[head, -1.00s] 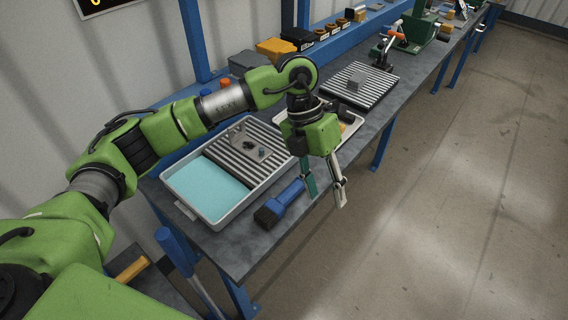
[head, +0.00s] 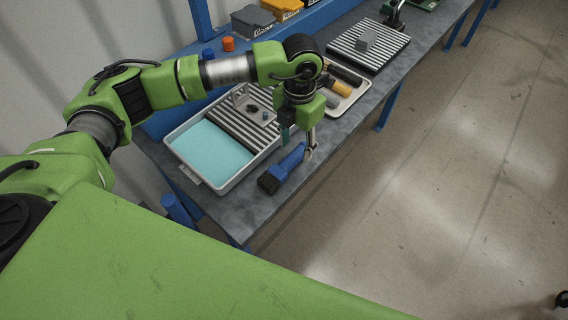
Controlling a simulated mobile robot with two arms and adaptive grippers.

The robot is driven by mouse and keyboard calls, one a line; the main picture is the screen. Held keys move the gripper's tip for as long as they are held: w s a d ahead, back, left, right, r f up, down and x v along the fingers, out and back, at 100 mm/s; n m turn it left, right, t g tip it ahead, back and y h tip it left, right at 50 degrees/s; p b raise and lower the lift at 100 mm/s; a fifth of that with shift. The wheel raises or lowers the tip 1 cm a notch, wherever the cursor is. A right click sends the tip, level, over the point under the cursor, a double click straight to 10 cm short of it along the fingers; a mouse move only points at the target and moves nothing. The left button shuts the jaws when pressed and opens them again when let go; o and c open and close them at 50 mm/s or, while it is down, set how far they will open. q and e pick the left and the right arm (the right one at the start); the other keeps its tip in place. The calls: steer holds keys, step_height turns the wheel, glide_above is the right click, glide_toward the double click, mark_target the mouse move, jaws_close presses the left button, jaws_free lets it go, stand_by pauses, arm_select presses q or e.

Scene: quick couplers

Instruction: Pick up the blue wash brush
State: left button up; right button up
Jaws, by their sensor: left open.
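The blue wash brush (head: 285,167) lies on the grey bench top near its front edge. Its dark bristle head points to the lower left and its handle to the upper right. My left gripper (head: 299,149) is open and points down over the handle end. One finger shows on each side of the handle, with the handle end between them. I cannot tell whether the fingers touch it. My right gripper is not in view.
A grey tray (head: 188,179) with teal liquid and a ribbed rack stands left of the brush. A pale tray (head: 353,101) with several cylindrical tools lies behind the gripper. A ribbed plate (head: 385,60) with a grey block is farther back. Bench space right of the brush is narrow.

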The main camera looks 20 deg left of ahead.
mark_target(296, 152)
arm_select(q)
step_height(296, 152, down, 3)
steer(key=shift+w+f+p, duration=0.15)
steer(key=shift+f+p, duration=0.05)
steer(key=shift+p, duration=0.35)
steer(key=shift+f, duration=0.2)
steer(key=c, duration=1.2)
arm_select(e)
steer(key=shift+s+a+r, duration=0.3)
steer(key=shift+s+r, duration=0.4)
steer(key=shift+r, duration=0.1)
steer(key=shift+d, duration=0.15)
arm_select(q)
steer(key=shift+r, duration=0.2)
